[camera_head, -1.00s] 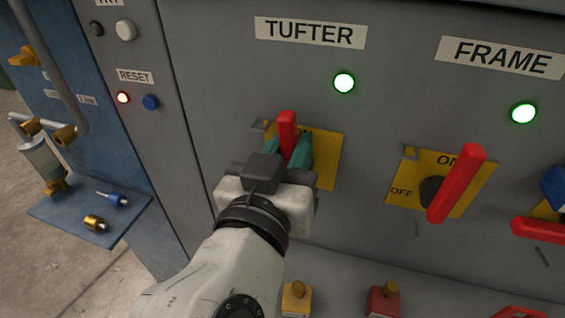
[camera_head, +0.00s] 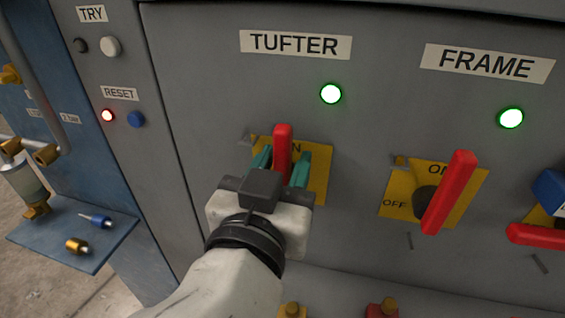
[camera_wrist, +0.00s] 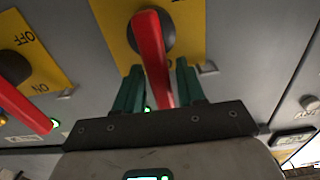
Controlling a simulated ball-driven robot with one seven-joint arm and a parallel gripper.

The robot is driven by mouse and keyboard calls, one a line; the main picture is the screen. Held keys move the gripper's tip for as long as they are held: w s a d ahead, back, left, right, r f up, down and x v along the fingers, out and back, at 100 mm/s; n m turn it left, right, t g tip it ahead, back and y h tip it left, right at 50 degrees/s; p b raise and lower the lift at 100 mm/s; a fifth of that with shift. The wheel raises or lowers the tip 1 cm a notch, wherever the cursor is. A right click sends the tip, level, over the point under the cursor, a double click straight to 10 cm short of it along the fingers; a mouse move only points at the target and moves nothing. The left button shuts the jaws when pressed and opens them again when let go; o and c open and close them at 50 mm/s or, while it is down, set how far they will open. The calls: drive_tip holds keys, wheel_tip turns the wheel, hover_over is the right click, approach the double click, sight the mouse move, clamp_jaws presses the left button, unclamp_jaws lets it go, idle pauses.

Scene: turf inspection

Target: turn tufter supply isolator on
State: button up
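The tufter isolator has a red handle (camera_head: 283,145) standing nearly upright on a yellow plate (camera_head: 318,172) below the TUFTER label (camera_head: 295,44). The green lamp (camera_head: 331,93) above it is lit. My gripper (camera_head: 281,165) is open, with its teal fingers on either side of the handle. In the wrist view the red handle (camera_wrist: 152,55) runs between the fingertips of my gripper (camera_wrist: 160,80), with gaps showing on both sides.
The FRAME isolator's tilted red handle (camera_head: 449,192) is to the right, under a lit green lamp (camera_head: 511,118). Another red handle (camera_head: 538,236) has a blue block (camera_head: 551,190) at it. On the left are a blue shelf (camera_head: 55,240) and a blue RESET button (camera_head: 136,119).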

drive_tip(key=shift+o, duration=0.5)
drive_tip(key=shift+s+a+r, duration=0.1)
drive_tip(key=shift+s+a, duration=0.05)
drive_tip(key=shift+s, duration=0.15)
drive_tip(key=v, duration=1)
drive_tip(key=shift+p, duration=0.45)
